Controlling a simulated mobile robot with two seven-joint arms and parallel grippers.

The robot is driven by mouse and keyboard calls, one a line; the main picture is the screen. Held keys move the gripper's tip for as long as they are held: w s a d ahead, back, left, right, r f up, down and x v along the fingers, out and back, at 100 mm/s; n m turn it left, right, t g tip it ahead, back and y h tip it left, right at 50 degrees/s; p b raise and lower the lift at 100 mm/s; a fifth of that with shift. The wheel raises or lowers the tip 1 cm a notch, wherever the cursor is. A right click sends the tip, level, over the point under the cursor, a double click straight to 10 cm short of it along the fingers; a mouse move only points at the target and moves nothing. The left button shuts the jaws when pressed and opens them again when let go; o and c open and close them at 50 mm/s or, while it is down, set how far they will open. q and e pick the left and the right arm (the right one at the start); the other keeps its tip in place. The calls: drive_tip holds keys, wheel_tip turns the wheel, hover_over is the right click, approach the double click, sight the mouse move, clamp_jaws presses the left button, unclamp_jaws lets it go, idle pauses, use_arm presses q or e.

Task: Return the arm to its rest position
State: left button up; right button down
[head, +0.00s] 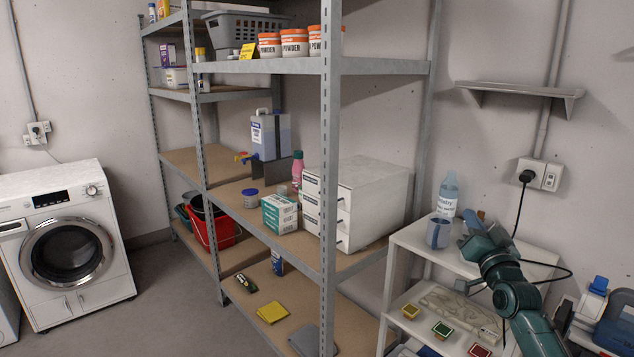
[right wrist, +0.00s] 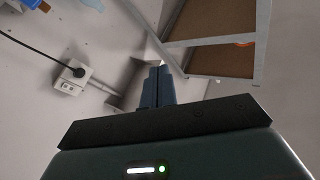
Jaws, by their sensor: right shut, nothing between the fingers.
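My right arm (head: 520,300), dark teal, comes in from the lower right of the head view. My left gripper is not in view.
The white shelf stand (head: 405,240) is beside the arm, with small coloured boxes (head: 442,329) on its lower shelf. A black cable (head: 521,205) hangs from the wall socket (head: 540,174) behind the gripper. A metal rack (head: 330,150) stands left, a washing machine (head: 65,245) far left.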

wheel_tip(320, 180, down, 7)
drive_tip(key=d+n+g+h, duration=0.2)
drive_tip(key=d+n+g, duration=0.15)
drive_tip(key=n, duration=0.35)
drive_tip(key=s+a+f+g+y, duration=0.1)
drive_tip(key=s+a+f+g, duration=0.1)
drive_tip(key=s+a+f, duration=0.5)
drive_tip(key=s+a+f+g+y, duration=0.1)
drive_tip(key=s+a+f, duration=0.35)
drive_tip(key=f, duration=0.55)
drive_tip(key=s+a+f+g+y, duration=0.1)
drive_tip(key=s+a+f, duration=0.2)
drive_tip(key=s, duration=0.6)
drive_tip(key=s+a+f+g+y, duration=0.1)
drive_tip(key=s+a+f+g, duration=0.1)
drive_tip(key=s, duration=0.7)
drive_tip(key=s+a+f+g+y, duration=0.1)
drive_tip(key=s+a+f, duration=0.3)
drive_tip(key=s, duration=0.5)
drive_tip(key=shift+s+a, duration=0.2)
drive_tip(key=shift+a, duration=0.75)
